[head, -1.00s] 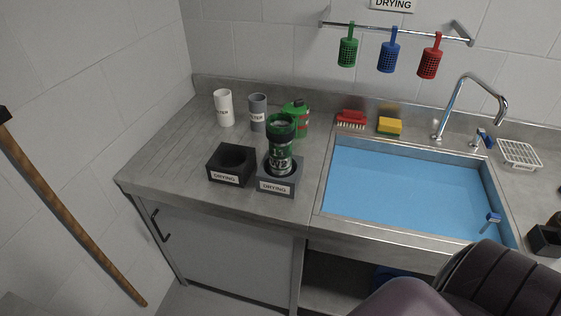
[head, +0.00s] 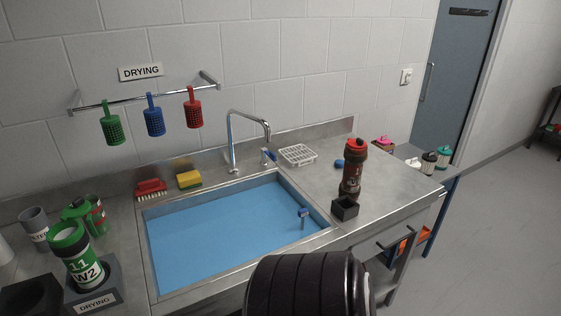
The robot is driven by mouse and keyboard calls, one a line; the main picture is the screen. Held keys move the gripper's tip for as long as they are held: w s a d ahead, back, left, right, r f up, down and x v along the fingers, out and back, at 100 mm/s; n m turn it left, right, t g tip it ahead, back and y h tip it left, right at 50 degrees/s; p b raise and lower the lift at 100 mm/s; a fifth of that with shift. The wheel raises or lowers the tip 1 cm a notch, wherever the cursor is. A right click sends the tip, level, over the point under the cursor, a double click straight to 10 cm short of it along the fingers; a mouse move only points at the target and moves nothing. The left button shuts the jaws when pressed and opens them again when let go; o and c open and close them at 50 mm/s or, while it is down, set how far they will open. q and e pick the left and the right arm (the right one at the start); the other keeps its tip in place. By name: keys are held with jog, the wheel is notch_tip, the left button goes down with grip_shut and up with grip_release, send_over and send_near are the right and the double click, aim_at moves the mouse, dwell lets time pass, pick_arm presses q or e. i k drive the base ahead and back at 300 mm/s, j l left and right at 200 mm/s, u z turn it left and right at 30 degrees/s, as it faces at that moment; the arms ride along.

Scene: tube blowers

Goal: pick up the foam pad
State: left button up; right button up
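A yellow block with a green layer (head: 189,179), the only foam-like pad I can make out, lies on the counter's back ledge behind the sink. It sits just right of a red brush (head: 151,188) with pale bristles. Nothing covers the pad. Neither of my grippers shows in the head view; a dark ribbed part at the bottom centre seems to be mine.
The sink (head: 225,228) holds blue water, with a faucet (head: 232,143) behind it. Green, blue and red baskets hang from a rail (head: 140,97). A red-topped bottle (head: 353,170) stands right of the sink. A green-topped container (head: 81,260) stands in a holder at left.

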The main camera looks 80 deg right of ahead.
aim_at(339, 163)
jog(key=z, duration=2.95)
jog(key=i+l+u, duration=0.1)
jog(key=u, duration=0.25)
jog(key=l+u, duration=0.2)
jog(key=u, duration=0.15)
jog(key=i+l+u, duration=0.3)
jog(key=l, duration=0.85)
jog(key=l+u, duration=0.35)
jog(key=l, duration=0.8)
